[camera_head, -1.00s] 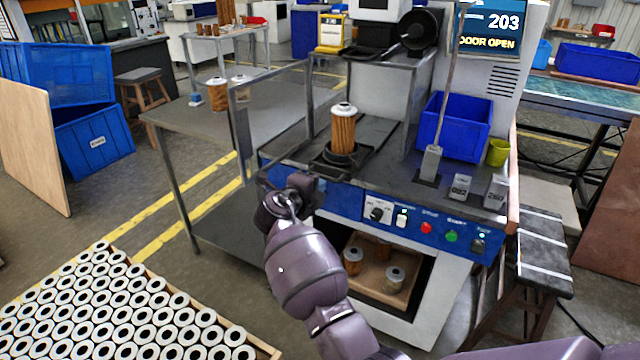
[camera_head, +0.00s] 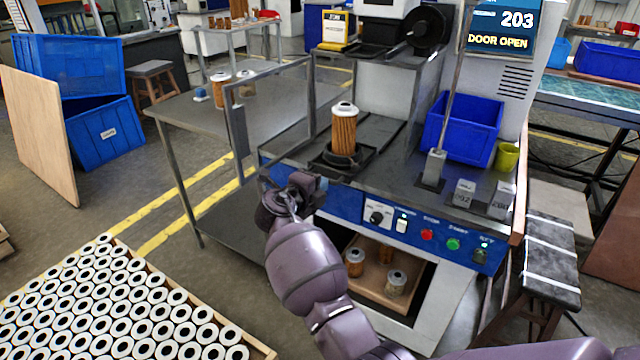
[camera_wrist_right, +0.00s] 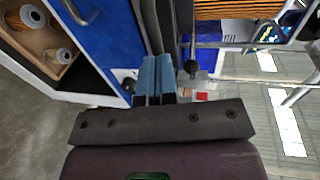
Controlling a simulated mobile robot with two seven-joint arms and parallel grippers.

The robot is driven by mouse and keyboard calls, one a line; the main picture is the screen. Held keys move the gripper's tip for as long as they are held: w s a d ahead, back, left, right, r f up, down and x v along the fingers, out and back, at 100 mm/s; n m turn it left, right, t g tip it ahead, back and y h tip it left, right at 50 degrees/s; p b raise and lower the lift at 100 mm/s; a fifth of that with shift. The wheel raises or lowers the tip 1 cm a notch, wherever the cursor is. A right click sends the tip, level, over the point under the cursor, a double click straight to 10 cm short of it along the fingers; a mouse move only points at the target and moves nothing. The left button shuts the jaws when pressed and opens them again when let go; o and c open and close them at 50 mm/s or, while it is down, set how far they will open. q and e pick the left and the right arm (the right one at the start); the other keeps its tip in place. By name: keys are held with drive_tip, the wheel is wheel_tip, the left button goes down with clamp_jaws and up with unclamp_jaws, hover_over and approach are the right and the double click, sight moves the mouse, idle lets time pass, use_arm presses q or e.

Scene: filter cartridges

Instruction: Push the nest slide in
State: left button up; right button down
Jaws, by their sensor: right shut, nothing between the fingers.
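The nest slide is the black holder (camera_head: 341,160) on dark rails on the machine's deck. A brown pleated filter cartridge (camera_head: 344,131) with a white cap stands upright in it. My right gripper (camera_head: 322,184) is at the machine's front edge, in front of the nest in the head view. In the right wrist view its blue-grey fingers (camera_wrist_right: 156,78) are shut together with nothing between them. I cannot tell whether they touch the nest or the deck edge. A brown pleated surface (camera_wrist_right: 238,8) shows at the top of that view. My left gripper is not in view.
The blue control panel (camera_head: 428,236) with buttons lies right of my gripper. A clear guard frame (camera_head: 240,130) stands to the left. A blue bin (camera_head: 462,126) and a lever (camera_head: 434,165) stand on the deck's right. The screen (camera_head: 503,28) reads DOOR OPEN.

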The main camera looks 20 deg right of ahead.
sight(338, 166)
drive_tip(key=b+x, duration=0.2)
drive_tip(key=x, duration=0.1)
drive_tip(key=b+x, duration=0.1)
drive_tip(key=shift+d+f, duration=0.15)
drive_tip(key=shift+f, duration=0.2)
drive_tip(key=w+d+b, duration=0.1)
drive_tip(key=d, duration=0.1)
drive_tip(key=w+d+b, duration=0.1)
drive_tip(key=w, duration=0.1)
drive_tip(key=shift+w+d+r, duration=0.1)
drive_tip(key=shift+d+r, duration=0.25)
drive_tip(key=shift+d, duration=0.05)
drive_tip(key=shift+w+d+r+b, duration=0.1)
drive_tip(key=shift+d+r+b, duration=0.1)
drive_tip(key=shift+b, duration=0.1)
drive_tip(key=shift+r, duration=0.25)
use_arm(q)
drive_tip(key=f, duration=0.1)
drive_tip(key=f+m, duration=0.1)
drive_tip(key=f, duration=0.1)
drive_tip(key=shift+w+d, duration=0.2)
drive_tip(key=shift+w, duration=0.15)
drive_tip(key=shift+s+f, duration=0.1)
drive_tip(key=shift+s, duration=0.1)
